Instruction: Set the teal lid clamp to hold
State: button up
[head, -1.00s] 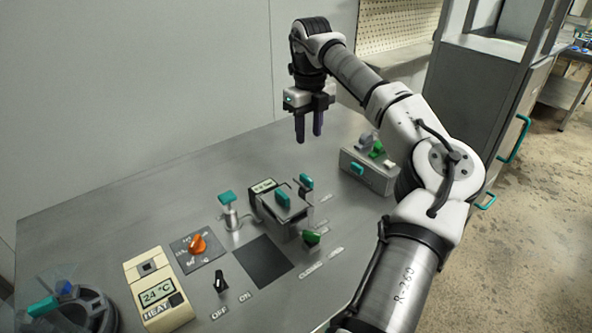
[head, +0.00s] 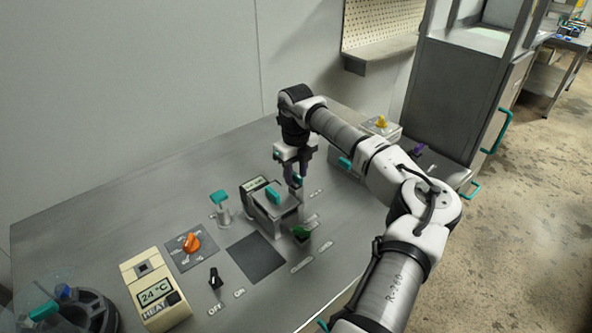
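A small grey box with a display (head: 257,183) stands on the steel bench, with a teal handle (head: 273,194) on its lid. A small teal lever (head: 297,182) at the box's far right side seems to be the lid clamp. My gripper (head: 298,180) points down right at this lever, one finger on each side in the picture. The fingers and wrist partly cover the lever, so its exact setting is hard to see. Whether the fingers touch it or stand apart from it does not show. The small labels beside it are too small to read.
A green lever (head: 301,232) sits in front of the box and a teal-topped valve (head: 220,199) to its left. An orange knob (head: 191,243), a black OFF/ON switch (head: 214,279) and a cream heat controller (head: 153,292) are nearer. My forearm passes over the bench's right side.

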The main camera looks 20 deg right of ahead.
jog(key=shift+c, duration=0.3)
grip_shut()
jog(key=shift+n, duration=0.3)
jog(key=n+b, duration=0.1)
jog(key=n, duration=0.1)
jog(key=shift+f+n+b, duration=0.1)
jog(key=shift+n+b, duration=0.25)
jog(key=shift+n, duration=0.05)
jog(key=n+b, duration=0.1)
jog(key=n, duration=0.9)
jog(key=shift+n, duration=2.2)
